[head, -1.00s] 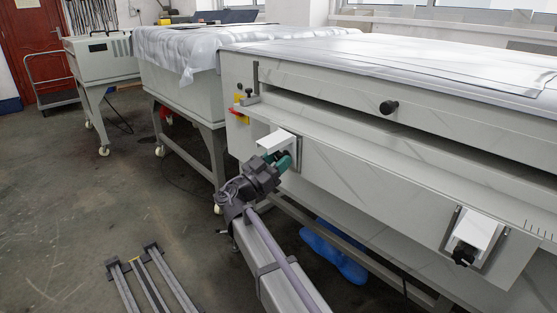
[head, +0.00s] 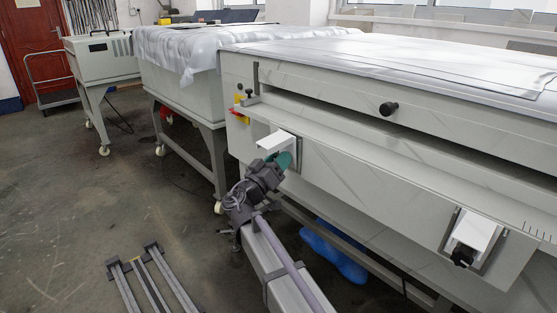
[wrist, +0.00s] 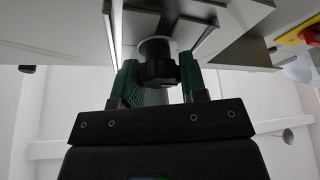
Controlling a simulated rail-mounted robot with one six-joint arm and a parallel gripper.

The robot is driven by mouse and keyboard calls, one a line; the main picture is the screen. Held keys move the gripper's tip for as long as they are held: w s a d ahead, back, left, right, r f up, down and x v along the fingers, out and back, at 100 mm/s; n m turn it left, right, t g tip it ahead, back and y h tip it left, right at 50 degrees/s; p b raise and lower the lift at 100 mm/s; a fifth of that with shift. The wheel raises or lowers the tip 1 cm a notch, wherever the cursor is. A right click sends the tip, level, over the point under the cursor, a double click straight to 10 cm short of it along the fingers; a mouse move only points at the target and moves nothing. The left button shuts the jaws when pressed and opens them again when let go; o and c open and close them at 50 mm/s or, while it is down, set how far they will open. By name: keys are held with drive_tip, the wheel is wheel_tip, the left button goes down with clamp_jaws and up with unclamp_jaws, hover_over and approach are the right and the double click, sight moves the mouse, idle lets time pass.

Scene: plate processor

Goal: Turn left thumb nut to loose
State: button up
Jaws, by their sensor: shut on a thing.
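The left thumb nut (wrist: 158,70) is a black lobed knob on a pale round stem, under a white bracket. The bracket (head: 275,142) shows on the machine's front in the head view, where my gripper hides the nut. My gripper (head: 281,161) is at this bracket, its arm reaching up from below. In the wrist view my gripper (wrist: 158,63) has its green fingers on either side of the nut, and it is shut on it. The fingers' exact contact is hard to see.
A second white bracket (head: 475,230) with a black thumb nut (head: 462,257) sits farther right on the machine front. A black knob (head: 389,108) sticks out above. A red and yellow switch (head: 238,114) is at the left corner. Open floor lies to the left.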

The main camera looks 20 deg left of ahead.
idle(0.4)
drive_tip(key=o, duration=0.9)
drive_tip(key=b+v, duration=0.3)
drive_tip(key=v, duration=0.7)
drive_tip(key=shift+s+a+f+b, duration=0.1)
drive_tip(key=shift+s+f+b, duration=0.05)
drive_tip(key=shift+s+b, duration=0.25)
